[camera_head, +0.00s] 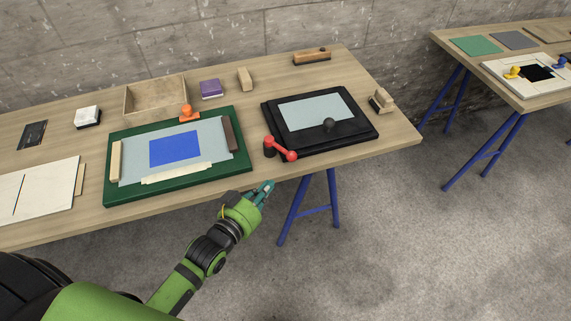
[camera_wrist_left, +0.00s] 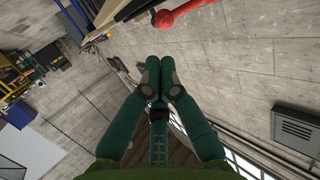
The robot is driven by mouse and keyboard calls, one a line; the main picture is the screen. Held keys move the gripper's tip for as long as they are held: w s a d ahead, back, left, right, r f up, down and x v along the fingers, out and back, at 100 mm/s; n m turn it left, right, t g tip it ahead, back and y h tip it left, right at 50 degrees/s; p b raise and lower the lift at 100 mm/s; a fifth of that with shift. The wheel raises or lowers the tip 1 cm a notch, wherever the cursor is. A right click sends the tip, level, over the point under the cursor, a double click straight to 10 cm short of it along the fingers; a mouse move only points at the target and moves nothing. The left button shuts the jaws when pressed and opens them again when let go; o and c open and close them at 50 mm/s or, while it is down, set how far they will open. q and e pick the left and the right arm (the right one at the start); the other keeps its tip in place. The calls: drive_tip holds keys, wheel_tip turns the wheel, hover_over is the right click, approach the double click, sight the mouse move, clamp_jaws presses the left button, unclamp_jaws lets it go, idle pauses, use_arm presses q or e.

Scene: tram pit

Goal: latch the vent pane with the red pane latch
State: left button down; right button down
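The vent pane (camera_head: 316,110) is a pale blue-grey sheet in a black frame (camera_head: 350,135) on the right part of the near table, with a dark round knob (camera_head: 329,125) at its front edge. The red pane latch (camera_head: 281,147) sits at the frame's front left corner: a red arm on a dark post, ending in a red ball toward the front right. Red latch parts also show at the top of the left wrist view (camera_wrist_left: 182,13). My left gripper (camera_head: 268,187) is below and in front of the latch, off the table edge, apart from it. Its fingers meet, empty.
A green board (camera_head: 243,160) with a blue rectangle lies left of the latch. An orange-handled tool (camera_head: 188,114), an open wooden box (camera_head: 128,108), a purple block (camera_head: 210,89) and wooden blocks stand behind. Open floor lies in front; a second table (camera_head: 440,41) stands right.

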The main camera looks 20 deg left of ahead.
sight(291, 160)
use_arm(q)
drive_tip(key=p+x, duration=0.1)
drive_tip(key=x, duration=0.8)
drive_tip(key=shift+r, duration=0.1)
drive_tip(key=shift+w+d, duration=0.15)
drive_tip(key=shift+w, duration=0.2)
